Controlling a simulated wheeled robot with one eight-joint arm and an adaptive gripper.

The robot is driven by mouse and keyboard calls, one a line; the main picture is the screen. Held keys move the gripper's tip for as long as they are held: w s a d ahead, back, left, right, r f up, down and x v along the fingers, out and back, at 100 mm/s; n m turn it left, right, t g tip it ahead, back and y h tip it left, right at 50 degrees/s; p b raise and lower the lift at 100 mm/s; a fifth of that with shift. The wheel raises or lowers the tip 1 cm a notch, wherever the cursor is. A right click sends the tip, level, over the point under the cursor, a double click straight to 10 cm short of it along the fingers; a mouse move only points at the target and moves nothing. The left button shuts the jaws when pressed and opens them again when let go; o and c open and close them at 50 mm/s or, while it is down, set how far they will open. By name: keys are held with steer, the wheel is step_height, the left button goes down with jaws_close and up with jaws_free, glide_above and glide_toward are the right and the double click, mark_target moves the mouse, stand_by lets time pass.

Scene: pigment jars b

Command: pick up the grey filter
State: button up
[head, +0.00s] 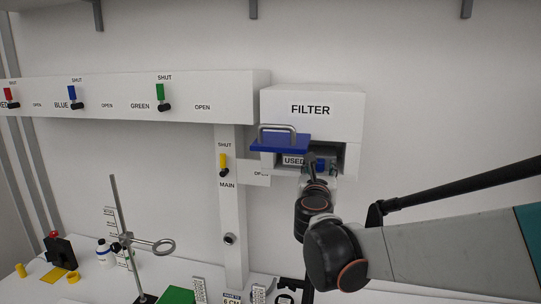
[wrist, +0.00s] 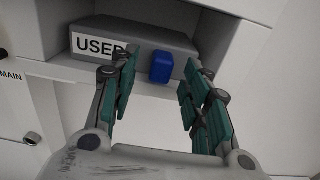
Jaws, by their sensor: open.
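The grey filter (wrist: 100,50) is a block labelled USED, with a blue tab (wrist: 161,67) on its front. It sits inside the open slot of the white filter housing (head: 311,110) on the wall. It also shows in the head view (head: 293,161), partly hidden by my arm. My gripper (wrist: 156,80) is open, its teal-padded fingers on either side of the blue tab in the picture. I cannot tell whether they touch it. In the head view the fingertips are hardly visible in front of the slot.
A blue lid with a metal handle (head: 280,143) stands out at the slot's upper left. A valve board with red, blue and green levers (head: 185,98) runs along the wall. A yellow MAIN lever (head: 223,163) is left of the slot. A ring stand (head: 128,238) stands on the bench below.

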jaws_close()
steer(key=shift+w+r, duration=0.1)
steer(key=shift+r, duration=0.1)
stand_by(0.4)
